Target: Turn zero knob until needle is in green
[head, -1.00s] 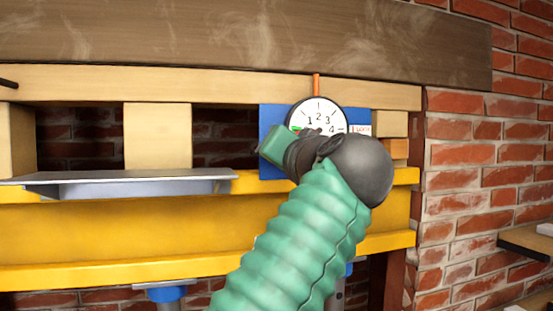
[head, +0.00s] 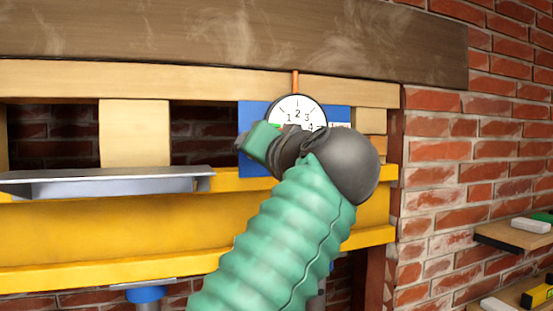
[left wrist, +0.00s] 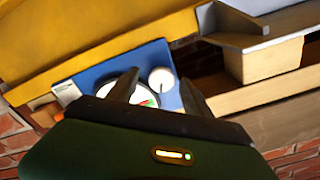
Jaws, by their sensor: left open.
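A blue panel (head: 252,118) carries a round white gauge (head: 298,110) with numbers 1 to 4. The gauge's lower part is hidden behind my left gripper (head: 258,143) in the head view. In the left wrist view, a round white knob (left wrist: 161,79) with a dark line mark sits on the panel beside the partly covered gauge (left wrist: 118,86). My left gripper (left wrist: 160,77) is open, its fingers apart on either side of the knob; I cannot tell whether they touch it. Green and red marks show on the dial's edge. The needle's position cannot be made out. My right gripper is not in view.
A yellow beam (head: 120,225) runs below the panel, with a grey metal tray (head: 110,181) at left. A brown timber (head: 200,38) spans above. A brick wall (head: 440,170) and small shelves (head: 505,236) stand at right.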

